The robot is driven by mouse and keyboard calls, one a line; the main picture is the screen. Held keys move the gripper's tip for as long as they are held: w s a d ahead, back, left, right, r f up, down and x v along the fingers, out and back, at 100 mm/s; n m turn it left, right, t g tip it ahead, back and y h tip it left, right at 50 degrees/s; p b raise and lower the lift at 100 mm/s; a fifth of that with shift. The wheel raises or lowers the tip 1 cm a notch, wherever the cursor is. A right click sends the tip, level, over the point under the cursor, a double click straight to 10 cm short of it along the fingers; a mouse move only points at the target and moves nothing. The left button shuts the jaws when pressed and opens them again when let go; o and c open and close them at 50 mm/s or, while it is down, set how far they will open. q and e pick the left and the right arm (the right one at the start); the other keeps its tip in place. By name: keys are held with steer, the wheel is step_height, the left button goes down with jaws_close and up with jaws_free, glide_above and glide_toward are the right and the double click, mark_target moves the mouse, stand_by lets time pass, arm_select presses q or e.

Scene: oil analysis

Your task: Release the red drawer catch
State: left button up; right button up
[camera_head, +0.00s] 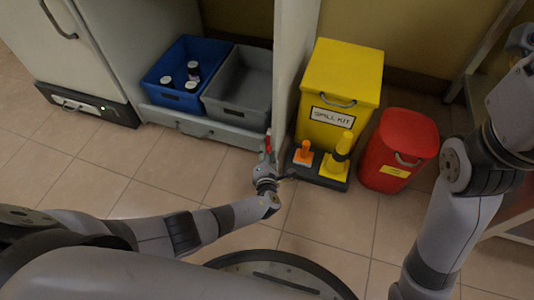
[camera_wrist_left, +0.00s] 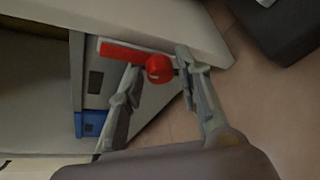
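The red drawer catch (camera_head: 268,143) is at the right end of the low drawer front (camera_head: 215,130), beside a pale upright panel. In the left wrist view it shows as a flat red bar with a round red knob (camera_wrist_left: 159,69). My left gripper (camera_head: 265,168) is low in front of the catch. In the left wrist view its fingers (camera_wrist_left: 159,63) are spread, one on each side of the knob. The right finger is very close to the knob; I cannot tell if they touch. The right arm is at the right edge, its gripper out of the picture.
A blue bin (camera_head: 160,72) with several bottles and a grey bin (camera_head: 237,103) sit above the drawer. Right of the panel stand a yellow spill kit bin (camera_head: 335,75), a black tray (camera_head: 325,180) with orange and yellow items, and a red bin (camera_head: 400,145).

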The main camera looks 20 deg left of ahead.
mark_target(267, 137)
arm_select(q)
steer(key=shift+o, duration=1.1)
steer(key=shift+r, duration=0.1)
steer(key=shift+r, duration=4.9)
